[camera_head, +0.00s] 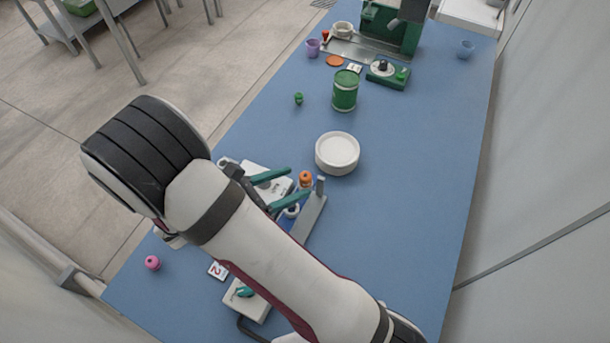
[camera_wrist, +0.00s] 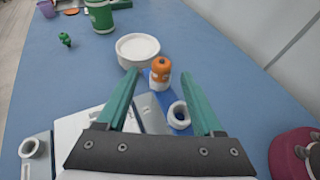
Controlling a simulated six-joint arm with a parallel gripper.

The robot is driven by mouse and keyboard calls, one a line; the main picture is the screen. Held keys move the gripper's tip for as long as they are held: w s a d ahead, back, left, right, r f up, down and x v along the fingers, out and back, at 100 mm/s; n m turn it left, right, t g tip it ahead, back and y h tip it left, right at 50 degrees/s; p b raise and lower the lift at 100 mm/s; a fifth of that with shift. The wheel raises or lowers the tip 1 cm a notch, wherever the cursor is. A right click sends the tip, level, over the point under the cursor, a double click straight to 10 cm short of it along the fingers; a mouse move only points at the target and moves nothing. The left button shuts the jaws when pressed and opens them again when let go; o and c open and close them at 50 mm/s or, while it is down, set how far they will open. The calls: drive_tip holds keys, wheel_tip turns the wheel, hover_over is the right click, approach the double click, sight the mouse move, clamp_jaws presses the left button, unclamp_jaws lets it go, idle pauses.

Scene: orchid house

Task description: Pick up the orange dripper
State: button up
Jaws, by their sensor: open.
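The orange dripper (camera_head: 306,179) is a small rounded piece, standing just beyond my gripper (camera_head: 284,188) in the head view. In the wrist view the orange dripper (camera_wrist: 160,68) shows a knobbed orange top above a white part. It appears upright, between the lines of the two teal fingers and close to their tips. My gripper (camera_wrist: 160,76) is open, with nothing held between its fingers. I cannot tell whether the tips reach around the dripper. A white ring-shaped piece (camera_wrist: 179,115) lies nearer, by the right finger.
A white round dish (camera_head: 337,151) stands just behind the dripper. A green canister (camera_head: 345,91) and a small green piece (camera_head: 298,99) are farther back. A grey bar with an upright post (camera_head: 312,212) is beside the gripper.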

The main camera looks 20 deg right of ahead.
sight(305, 181)
drive_tip(key=x, duration=0.3)
drive_tip(key=shift+s, duration=0.15)
clamp_jaws()
